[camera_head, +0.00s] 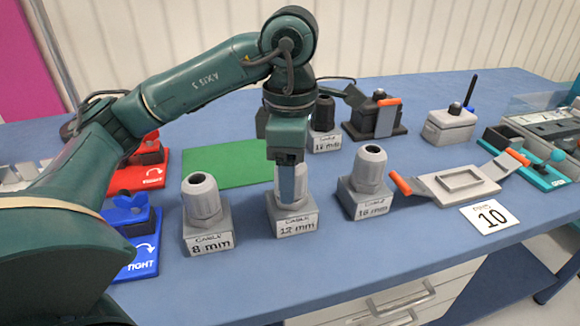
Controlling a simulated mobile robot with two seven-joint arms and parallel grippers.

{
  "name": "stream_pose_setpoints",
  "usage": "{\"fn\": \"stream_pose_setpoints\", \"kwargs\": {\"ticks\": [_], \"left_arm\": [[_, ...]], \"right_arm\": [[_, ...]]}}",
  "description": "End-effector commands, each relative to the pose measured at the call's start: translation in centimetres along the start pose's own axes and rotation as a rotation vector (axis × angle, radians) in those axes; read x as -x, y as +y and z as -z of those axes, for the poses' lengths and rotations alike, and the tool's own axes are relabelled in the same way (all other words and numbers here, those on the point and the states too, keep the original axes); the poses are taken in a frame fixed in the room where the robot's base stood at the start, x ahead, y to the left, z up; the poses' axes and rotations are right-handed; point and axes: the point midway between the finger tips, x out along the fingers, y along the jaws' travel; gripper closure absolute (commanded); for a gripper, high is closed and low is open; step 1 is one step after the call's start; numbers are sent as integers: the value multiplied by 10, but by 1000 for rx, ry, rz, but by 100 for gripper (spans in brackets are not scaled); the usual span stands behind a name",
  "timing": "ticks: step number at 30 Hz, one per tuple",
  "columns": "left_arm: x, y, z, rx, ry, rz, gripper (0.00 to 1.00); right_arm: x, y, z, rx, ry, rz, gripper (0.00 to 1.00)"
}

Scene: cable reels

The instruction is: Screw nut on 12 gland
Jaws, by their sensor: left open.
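The 12 mm gland (293,222) is a grey block with a "CABLE 12 mm" label, standing upright at the table's front middle. My left gripper (290,190) points straight down over it, with its fingers at the gland's top. The fingers are open; they hide most of the nut, so I cannot tell whether they touch it. Beside it stand the 8 mm gland (204,211) on the left and the 16 mm gland (368,185) on the right, both with grey nuts on top. My right gripper does not show.
A dark-topped gland (324,128) stands behind my left wrist. A green mat (217,165) lies behind the row. Red (139,178) and blue (141,253) fixtures are at left. A grey plate with orange-tipped handles (460,185) and a "10" card (490,216) lie at right.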

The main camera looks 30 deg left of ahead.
Motion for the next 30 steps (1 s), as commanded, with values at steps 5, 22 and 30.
{"fn": "stream_pose_setpoints", "kwargs": {"ticks": [5,22,30], "left_arm": [[1,0,0,264,-1,0,38],[1,0,0,1156,0,1,38],[2,0,0,1579,0,2,38]], "right_arm": [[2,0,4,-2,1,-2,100],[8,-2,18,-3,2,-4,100],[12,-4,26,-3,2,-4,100]]}}
